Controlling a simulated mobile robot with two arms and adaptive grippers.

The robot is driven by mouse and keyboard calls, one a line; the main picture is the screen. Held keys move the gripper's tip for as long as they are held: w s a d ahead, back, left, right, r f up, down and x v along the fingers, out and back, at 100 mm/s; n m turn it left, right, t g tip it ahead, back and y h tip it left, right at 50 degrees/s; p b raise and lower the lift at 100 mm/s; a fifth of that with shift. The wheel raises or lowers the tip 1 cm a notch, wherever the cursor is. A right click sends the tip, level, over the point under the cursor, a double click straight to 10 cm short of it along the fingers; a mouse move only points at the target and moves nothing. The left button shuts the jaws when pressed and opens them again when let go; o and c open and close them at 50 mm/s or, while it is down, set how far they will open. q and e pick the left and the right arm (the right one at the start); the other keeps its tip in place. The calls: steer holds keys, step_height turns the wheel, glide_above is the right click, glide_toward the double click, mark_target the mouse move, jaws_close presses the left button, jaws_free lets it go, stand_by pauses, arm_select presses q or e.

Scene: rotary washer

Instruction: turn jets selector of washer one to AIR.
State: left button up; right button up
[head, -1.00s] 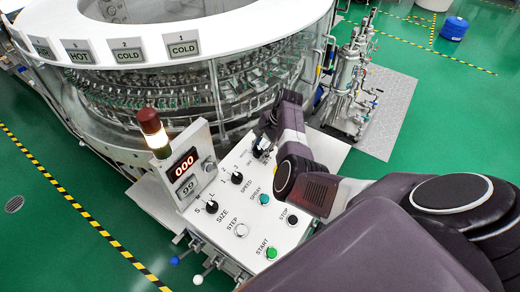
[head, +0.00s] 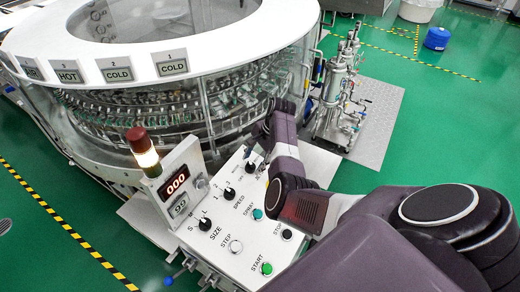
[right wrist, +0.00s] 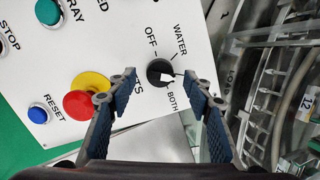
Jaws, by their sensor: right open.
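The jets selector is a black round knob (right wrist: 162,73) with a white pointer, on the white control panel (right wrist: 120,25) in the right wrist view. OFF, WATER and BOTH are readable around it; no AIR label can be read. The pointer aims right, towards one fingertip. My right gripper (right wrist: 159,77) is open, with one blue-padded finger on each side of the knob in the picture. I cannot tell whether either finger touches it. In the head view, the knob (head: 250,166) sits at the panel's far end beside my right arm. My left gripper is not in view.
A red push button on a yellow base (right wrist: 88,96) is close to one finger. A blue reset button (right wrist: 38,113) is nearby. The rotary washer (head: 180,110) stands behind the panel. SPEED (head: 227,194) and SIZE (head: 205,224) knobs and a lit beacon (head: 142,153) are left of my arm.

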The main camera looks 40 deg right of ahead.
steer(key=v, duration=0.9)
steer(key=shift+r, duration=0.35)
steer(key=shift+s+d, duration=0.1)
